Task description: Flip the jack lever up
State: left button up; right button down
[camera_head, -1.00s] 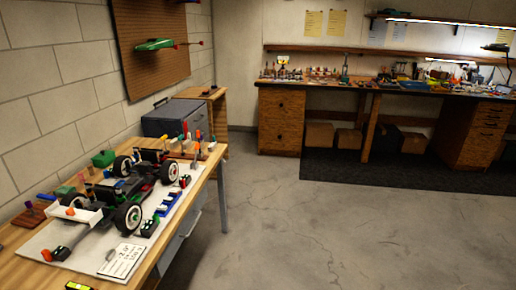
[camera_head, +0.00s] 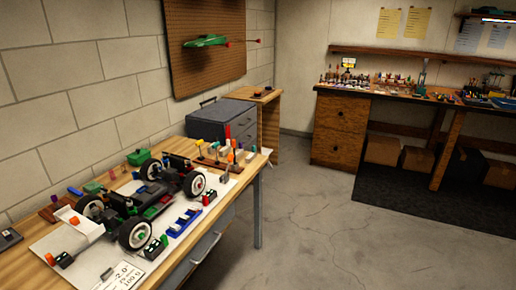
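An RC racecar chassis (camera_head: 150,196) with black tyres and white wheels stands on a white board (camera_head: 50,244) on the wooden workbench at the left. A small black block with green marks (camera_head: 156,250) sits by its near front wheel, and similar small black blocks sit near other wheels. A blue tray-like part (camera_head: 184,221) lies beside the car. I cannot pick out the jack lever at this size. Neither of my grippers shows in this view.
The wooden bench (camera_head: 32,276) has a metal leg at its right end. A grey tool chest (camera_head: 222,122) stands behind it. A rack of coloured tools (camera_head: 217,158) sits at the bench's far end. Concrete floor (camera_head: 330,235) is clear to the right. A long workbench (camera_head: 340,130) runs along the back wall.

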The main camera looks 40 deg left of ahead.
aim_at(230, 159)
jog(key=u, duration=0.25)
jog(key=i, duration=0.95)
jog(key=u, duration=0.6)
